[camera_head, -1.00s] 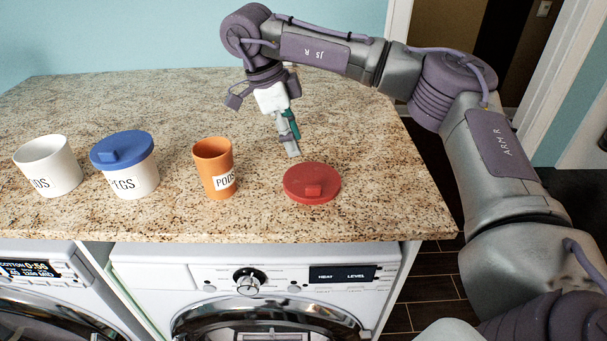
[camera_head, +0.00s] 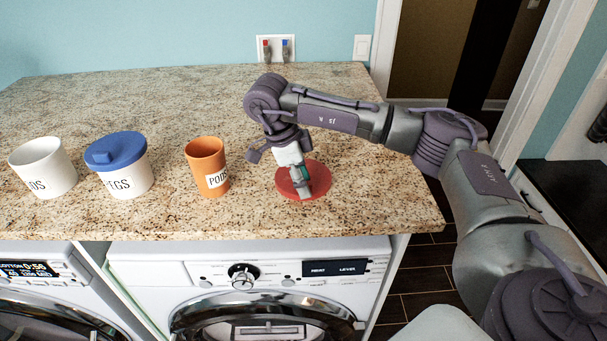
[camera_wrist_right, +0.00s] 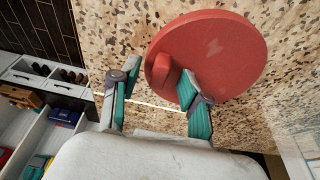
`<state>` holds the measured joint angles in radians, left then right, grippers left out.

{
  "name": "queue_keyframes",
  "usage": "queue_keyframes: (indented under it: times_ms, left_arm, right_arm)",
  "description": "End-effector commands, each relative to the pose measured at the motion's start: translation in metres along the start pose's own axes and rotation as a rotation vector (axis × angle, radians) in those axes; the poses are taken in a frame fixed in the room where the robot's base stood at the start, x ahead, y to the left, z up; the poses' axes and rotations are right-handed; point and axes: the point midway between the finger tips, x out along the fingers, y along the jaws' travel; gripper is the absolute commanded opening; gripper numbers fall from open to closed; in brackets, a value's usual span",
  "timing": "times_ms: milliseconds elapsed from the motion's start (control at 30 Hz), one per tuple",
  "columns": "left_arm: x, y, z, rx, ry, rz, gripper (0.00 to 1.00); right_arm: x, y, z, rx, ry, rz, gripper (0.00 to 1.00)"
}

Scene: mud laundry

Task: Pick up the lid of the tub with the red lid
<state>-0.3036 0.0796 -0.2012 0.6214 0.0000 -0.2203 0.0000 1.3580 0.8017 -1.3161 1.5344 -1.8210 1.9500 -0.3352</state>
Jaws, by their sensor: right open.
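The round red lid (camera_head: 321,178) lies flat on the granite counter, apart from any tub. My right gripper (camera_head: 303,193) is down over it and hides part of it. In the right wrist view, the lid (camera_wrist_right: 228,48) shows its raised knob (camera_wrist_right: 165,74). The open fingers of my right gripper (camera_wrist_right: 153,88) stand apart, with the knob between their tips; I cannot tell whether either touches it. The open orange tub (camera_head: 206,160), with a PODS label, stands left of the lid. My left gripper is not in view.
A white tub with a blue lid (camera_head: 116,146) and an open white tub (camera_head: 42,169) stand further left. The counter (camera_head: 180,95) is clear behind them. Its front edge is near the lid, above a washing machine (camera_head: 210,272).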

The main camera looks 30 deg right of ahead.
Motion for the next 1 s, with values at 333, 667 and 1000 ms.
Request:
queue_keyframes:
  times_ms: [333,667,1000]
  left_arm:
    - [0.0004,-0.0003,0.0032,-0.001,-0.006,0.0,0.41]
    - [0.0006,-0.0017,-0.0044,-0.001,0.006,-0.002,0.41]
    - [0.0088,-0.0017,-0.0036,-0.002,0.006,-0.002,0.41]
  right_arm:
    - [0.0012,0.0,0.0003,0.0,-0.001,0.0,0.24]
    - [0.001,0.0,0.0003,-0.001,-0.001,0.0,0.0]
    - [-0.0082,-0.0004,-0.0018,0.0,-0.003,-0.001,0.0]
